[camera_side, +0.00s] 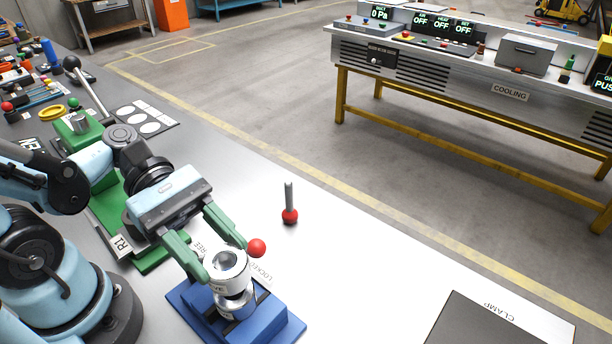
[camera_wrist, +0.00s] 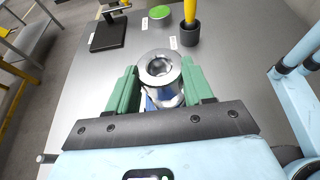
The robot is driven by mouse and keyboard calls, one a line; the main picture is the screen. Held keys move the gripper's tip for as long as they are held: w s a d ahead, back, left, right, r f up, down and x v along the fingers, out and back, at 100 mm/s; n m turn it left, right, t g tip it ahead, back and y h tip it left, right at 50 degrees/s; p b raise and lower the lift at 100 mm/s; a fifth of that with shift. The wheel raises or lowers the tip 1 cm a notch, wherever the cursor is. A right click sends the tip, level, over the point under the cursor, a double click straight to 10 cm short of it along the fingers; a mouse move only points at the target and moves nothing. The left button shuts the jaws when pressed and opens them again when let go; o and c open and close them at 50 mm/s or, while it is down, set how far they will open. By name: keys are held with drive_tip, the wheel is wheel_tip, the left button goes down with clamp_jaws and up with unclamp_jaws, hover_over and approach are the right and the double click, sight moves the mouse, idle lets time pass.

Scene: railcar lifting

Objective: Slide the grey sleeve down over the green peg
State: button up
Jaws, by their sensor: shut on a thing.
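My gripper (camera_side: 228,250) has green fingers shut on a silver-grey sleeve (camera_side: 227,262), which stands upright. The fingers also close on both sides of the sleeve in the wrist view (camera_wrist: 160,72). A rounded grey surface shows inside its open top. Directly below is a metal collar (camera_side: 236,304) on a blue base (camera_side: 275,322); I cannot tell whether the sleeve touches it. I cannot make out a green peg in the sleeve or in the blue base; anything inside the sleeve is hidden by its wall.
A red ball knob (camera_side: 257,248) sits close beside the right finger. A green fixture (camera_side: 80,130) is at left. A dark plate (camera_side: 480,322) lies at right; the white table between is clear.

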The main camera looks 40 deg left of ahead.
drive_tip(key=shift+f, duration=1.4)
idle(0.5)
drive_tip(key=o, duration=1.4)
drive_tip(key=shift+c, duration=0.2)
